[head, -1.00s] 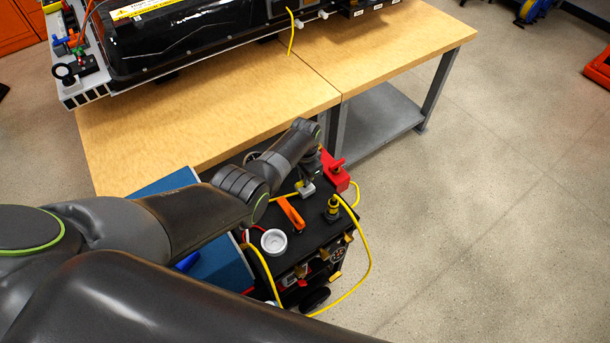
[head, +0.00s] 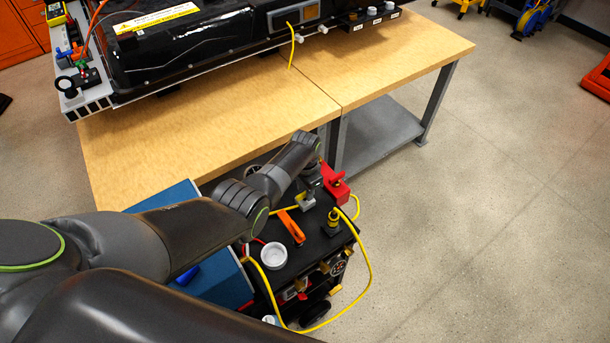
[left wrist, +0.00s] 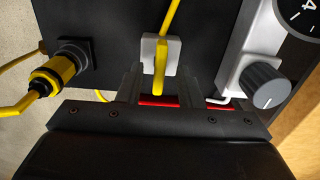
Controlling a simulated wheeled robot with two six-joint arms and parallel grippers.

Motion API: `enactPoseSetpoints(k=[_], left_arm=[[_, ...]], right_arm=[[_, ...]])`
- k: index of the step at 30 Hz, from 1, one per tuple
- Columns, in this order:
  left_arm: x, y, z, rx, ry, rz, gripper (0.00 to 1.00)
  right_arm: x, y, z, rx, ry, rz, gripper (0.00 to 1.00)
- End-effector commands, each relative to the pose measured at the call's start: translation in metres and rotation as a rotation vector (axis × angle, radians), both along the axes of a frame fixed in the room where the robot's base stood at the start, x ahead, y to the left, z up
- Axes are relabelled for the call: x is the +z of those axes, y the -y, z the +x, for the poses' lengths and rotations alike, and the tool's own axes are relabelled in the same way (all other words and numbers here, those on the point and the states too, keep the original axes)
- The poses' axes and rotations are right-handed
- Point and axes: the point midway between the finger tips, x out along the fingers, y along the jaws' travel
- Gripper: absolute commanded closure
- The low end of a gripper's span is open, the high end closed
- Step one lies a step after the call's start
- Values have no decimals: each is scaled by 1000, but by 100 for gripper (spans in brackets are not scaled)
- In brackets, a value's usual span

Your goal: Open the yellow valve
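The yellow valve is a yellow lever (left wrist: 158,78) on a pale grey square block (left wrist: 147,50) in the left wrist view. A yellow tube or rod runs up from the block. In the head view the grey block (head: 306,201) sits on top of the black cart unit, partly hidden by my left gripper (head: 311,192). In the left wrist view my left gripper (left wrist: 161,85) has its two fingers apart, one on each side of the lever's end. I cannot tell whether either finger touches it. My right gripper is out of view.
Near the valve are a yellow-black connector (head: 333,223), an orange handle (head: 292,227), a white round cup (head: 273,255), a red block (head: 335,184) and a grey knob (left wrist: 264,85). A yellow cable (head: 369,270) loops at the right. The wooden table (head: 215,130) stands behind.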

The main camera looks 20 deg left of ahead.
Motion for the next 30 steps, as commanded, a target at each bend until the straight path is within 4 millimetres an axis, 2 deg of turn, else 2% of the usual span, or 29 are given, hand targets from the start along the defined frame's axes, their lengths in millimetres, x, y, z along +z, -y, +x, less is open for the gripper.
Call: enactPoseSetpoints(k=[12,24,30], left_arm=[[60,0,0,1,2,0,67],[132,0,1,1,5,0,67],[160,0,1,1,3,0,67]], right_arm=[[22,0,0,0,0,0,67],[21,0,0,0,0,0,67],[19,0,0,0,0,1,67]])
